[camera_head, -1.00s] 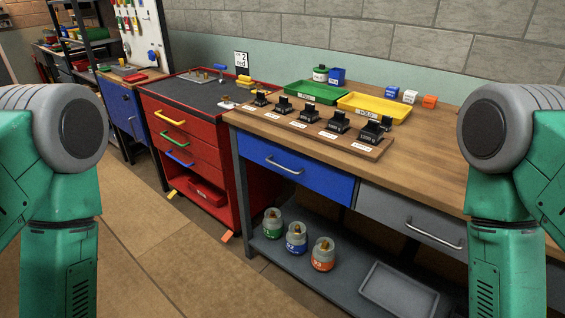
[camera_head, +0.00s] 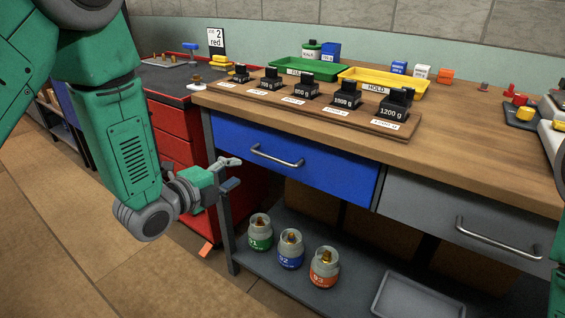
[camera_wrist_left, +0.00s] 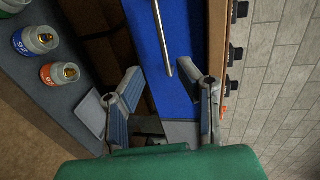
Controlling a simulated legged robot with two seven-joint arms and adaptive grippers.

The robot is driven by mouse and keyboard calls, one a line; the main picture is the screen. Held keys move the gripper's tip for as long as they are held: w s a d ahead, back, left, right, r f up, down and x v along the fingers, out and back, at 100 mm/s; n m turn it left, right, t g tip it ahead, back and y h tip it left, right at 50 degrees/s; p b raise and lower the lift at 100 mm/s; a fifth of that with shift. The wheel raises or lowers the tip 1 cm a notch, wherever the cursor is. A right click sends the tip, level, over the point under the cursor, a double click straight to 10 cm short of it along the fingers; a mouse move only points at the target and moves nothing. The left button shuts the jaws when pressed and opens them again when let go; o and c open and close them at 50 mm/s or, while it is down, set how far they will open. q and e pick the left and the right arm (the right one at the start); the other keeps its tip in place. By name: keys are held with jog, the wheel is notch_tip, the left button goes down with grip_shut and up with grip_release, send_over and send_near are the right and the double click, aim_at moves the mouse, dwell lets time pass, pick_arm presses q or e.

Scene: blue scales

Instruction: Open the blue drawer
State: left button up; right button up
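The blue drawer (camera_head: 335,187) is shut flush in the left bay under the wooden workbench top. Its silver bar handle (camera_head: 277,156) runs across the upper part of its front. My left gripper (camera_head: 232,173) is open and empty, left of the blue drawer and apart from the handle. In the left wrist view, the two fingers of my left gripper (camera_wrist_left: 163,105) are spread wide. The blue drawer front (camera_wrist_left: 185,75) and its handle (camera_wrist_left: 162,40) show beyond them. Only a sliver of my right arm shows at the right edge; its gripper is out of frame.
A grey drawer (camera_head: 430,208) is to the right of the blue one. Several gas canisters, including an orange-banded one (camera_head: 324,268), stand on the lower shelf. A red cabinet (camera_head: 170,130) is behind my left arm. Black weights (camera_head: 345,97) stand on the bench above.

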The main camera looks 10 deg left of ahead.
pick_arm(q)
jog(key=b, duration=0.1)
send_near(268, 157)
jog(key=w+d, duration=0.2)
jog(key=w, duration=0.1)
jog(key=w+f, duration=0.1)
jog(key=w, duration=0.1)
jog(key=w+b, duration=0.1)
jog(key=w, duration=0.1)
jog(key=w+d+f, duration=0.1)
jog(key=w, duration=0.1)
jog(key=shift+w+f, duration=0.3)
jog(key=shift+f, duration=0.05)
jog(key=shift+w+d+r, duration=0.15)
jog(key=shift+d, duration=0.4)
jog(key=shift+a, duration=0.25)
grip_shut()
jog(key=shift+a, duration=0.2)
pick_arm(e)
jog(key=f, duration=0.2)
jog(key=shift+s+d+f, duration=0.15)
jog(key=shift+d+f, duration=0.1)
jog(key=shift+f, duration=0.05)
